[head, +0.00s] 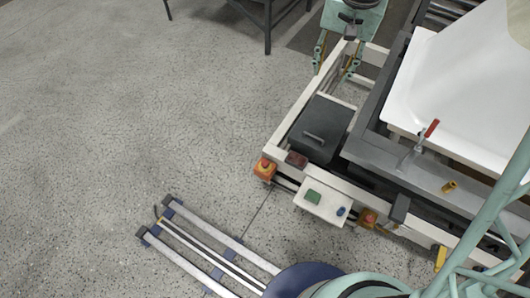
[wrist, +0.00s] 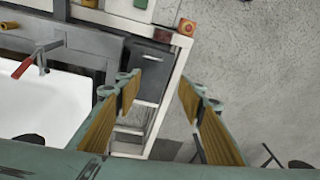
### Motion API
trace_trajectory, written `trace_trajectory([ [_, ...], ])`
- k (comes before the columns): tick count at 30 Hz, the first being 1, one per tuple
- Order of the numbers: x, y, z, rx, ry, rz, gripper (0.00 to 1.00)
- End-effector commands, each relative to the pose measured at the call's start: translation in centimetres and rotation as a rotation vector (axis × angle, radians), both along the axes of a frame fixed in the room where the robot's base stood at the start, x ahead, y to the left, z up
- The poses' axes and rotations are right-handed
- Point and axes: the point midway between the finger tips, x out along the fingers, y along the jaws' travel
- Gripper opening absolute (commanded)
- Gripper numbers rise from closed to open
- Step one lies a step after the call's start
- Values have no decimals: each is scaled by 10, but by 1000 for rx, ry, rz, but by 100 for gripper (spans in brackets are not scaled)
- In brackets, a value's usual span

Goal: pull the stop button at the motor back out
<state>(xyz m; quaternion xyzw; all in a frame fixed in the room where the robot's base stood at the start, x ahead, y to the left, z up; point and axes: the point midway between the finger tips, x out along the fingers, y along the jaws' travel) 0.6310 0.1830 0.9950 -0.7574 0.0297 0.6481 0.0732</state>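An orange-yellow stop button housing with a red top (head: 264,168) sits at the left corner of the pale machine frame. It also shows in the wrist view (wrist: 187,27). I cannot tell which one belongs to the motor, nor whether either is pressed in. My gripper (head: 335,66) is over the frame's far end, well away from both buttons. In the wrist view its two fingers with tan pads (wrist: 158,98) are spread apart, with nothing held between them.
A dark grey box with a handle (head: 318,132) and a dark red block (head: 296,160) sit near the corner button. A white control panel (head: 322,201), a red-handled clamp (head: 428,133) and a white tub shell (head: 455,85) are beside them. Floor to the left is open.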

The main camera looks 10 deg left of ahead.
Motion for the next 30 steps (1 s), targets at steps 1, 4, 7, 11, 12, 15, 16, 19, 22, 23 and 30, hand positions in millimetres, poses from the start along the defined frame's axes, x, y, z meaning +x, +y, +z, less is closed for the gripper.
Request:
trace_trajectory([
  [1,4,6,-8,0,6,-2,36],
  [4,11,15,-25,0,14,-6,36],
  [7,18,25,-42,0,20,-13,36],
  [11,26,38,-64,1,31,-20,36],
  [12,28,42,-71,0,33,-23,36],
  [15,33,52,-89,0,40,-27,36],
  [16,35,55,-95,1,42,-28,36],
  [19,39,64,-113,0,49,-35,36],
  [22,42,74,-132,-1,56,-40,36],
  [23,43,77,-138,-1,58,-42,36],
  [30,47,99,-186,-4,75,-57,36],
])
